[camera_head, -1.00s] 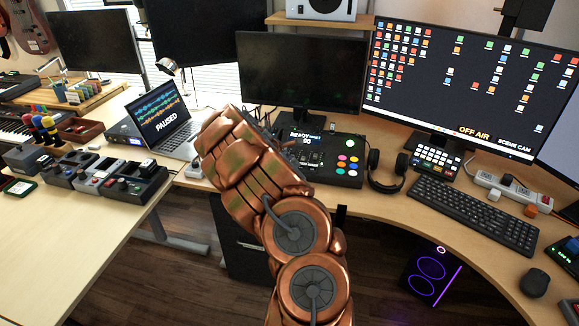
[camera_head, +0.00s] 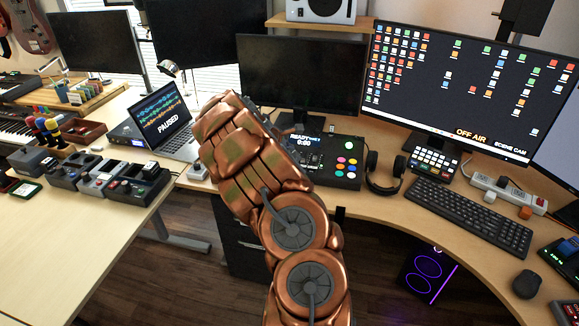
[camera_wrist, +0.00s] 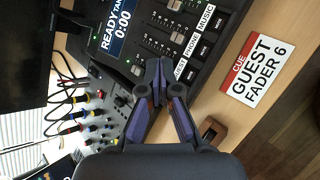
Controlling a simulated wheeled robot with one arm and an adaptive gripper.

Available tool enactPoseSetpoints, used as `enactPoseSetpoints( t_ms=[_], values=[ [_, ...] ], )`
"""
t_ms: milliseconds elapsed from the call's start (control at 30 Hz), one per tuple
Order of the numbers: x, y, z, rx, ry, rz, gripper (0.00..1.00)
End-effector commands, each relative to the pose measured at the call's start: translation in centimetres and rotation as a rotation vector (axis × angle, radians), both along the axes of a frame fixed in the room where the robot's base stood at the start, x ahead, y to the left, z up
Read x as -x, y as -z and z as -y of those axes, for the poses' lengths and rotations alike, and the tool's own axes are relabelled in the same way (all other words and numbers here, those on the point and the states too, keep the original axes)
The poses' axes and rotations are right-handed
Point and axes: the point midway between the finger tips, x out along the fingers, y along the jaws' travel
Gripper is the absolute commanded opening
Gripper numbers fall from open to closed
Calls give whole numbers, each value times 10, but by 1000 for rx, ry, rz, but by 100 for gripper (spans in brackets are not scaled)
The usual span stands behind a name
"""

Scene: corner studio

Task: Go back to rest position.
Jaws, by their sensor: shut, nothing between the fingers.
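My gripper (camera_wrist: 158,85) shows in the wrist view, its dark purple-grey fingers shut together and empty. It is over the edge of a black mixer (camera_wrist: 180,45) with faders and a display reading "READY" and "0:00". Whether the fingertips touch the mixer I cannot tell. In the head view my copper-coloured arm reaches up over the desk and hides the gripper and the left part of the mixer (camera_head: 335,168).
A "CUE GUEST FADER 6" card (camera_wrist: 257,70) lies beside the mixer. Headphones (camera_head: 385,172), a keyboard (camera_head: 470,215) and monitors (camera_head: 300,75) stand on the curved desk. A laptop (camera_head: 160,120) and pedals (camera_head: 105,178) are on the left. Open floor (camera_head: 180,275) lies between the desks.

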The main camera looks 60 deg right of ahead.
Motion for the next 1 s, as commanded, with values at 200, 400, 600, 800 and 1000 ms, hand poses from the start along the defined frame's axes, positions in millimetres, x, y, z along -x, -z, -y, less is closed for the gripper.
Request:
enactPoseSetpoints(
  t_ms=[200,400,600,800,1000],
  values=[
    [0,-1,0,-1,1,0,0],
    [0,-1,0,-1,1,0,0],
    [0,-2,-1,-1,3,2,0],
    [5,-28,-22,3,68,38,0],
    [20,-74,-73,-8,209,131,0]
  ],
)
